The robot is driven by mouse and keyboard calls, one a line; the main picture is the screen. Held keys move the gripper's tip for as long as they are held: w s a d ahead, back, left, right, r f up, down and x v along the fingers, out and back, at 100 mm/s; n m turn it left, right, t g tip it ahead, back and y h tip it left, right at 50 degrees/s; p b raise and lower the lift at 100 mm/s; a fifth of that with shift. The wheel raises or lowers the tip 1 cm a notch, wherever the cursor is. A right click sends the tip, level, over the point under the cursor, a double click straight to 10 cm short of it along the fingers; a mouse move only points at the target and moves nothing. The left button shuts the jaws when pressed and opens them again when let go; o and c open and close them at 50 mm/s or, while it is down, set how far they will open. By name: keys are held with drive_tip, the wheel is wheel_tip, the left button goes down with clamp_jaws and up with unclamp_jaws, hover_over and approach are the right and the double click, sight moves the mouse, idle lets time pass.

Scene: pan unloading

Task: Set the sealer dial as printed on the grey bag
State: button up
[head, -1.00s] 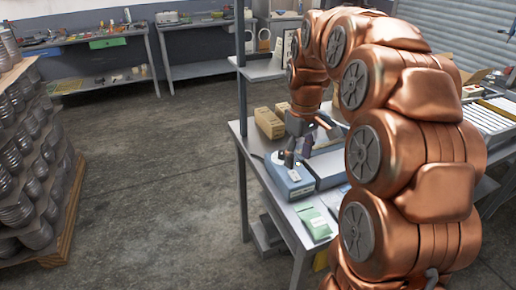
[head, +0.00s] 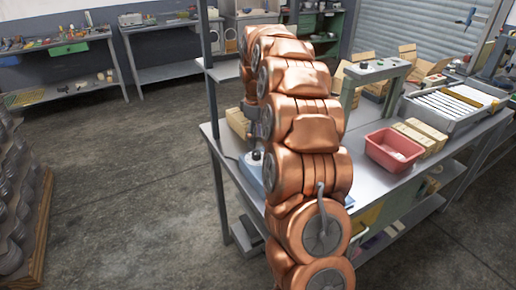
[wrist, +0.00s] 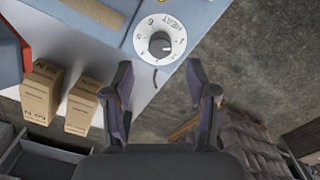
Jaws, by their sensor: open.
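The sealer dial (wrist: 160,44) shows in the wrist view as a black knob on a white round plate marked HEAT with numbers around it. It sits on the blue sealer (wrist: 112,22); I cannot read the knob's setting surely. My gripper (wrist: 160,88) is open and empty, its two fingers apart just below the dial in the picture and not around the knob. In the head view the sealer (head: 247,170) shows at the table's left end, with its knob (head: 256,155), mostly behind my arm, which also hides the gripper. The grey bag is not visible now.
Small cardboard boxes (wrist: 42,92) stand beside the sealer. On the table to the right are a red bin (head: 393,153), a grey stand (head: 372,72) and a long tray (head: 415,112). A table post (head: 213,130) rises near the sealer. Open floor lies left.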

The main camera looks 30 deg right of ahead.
sight(257, 153)
drive_tip(key=shift+f+p, duration=0.8)
drive_tip(key=shift+f, duration=2.15)
drive_tip(key=shift+c, duration=0.3)
drive_tip(key=c, duration=1)
drive_tip(key=shift+s+d, duration=0.1)
drive_tip(key=shift+d, duration=0.35)
clamp_jaws()
drive_tip(key=shift+a, duration=0.3)
drive_tip(key=shift+b, duration=0.35)
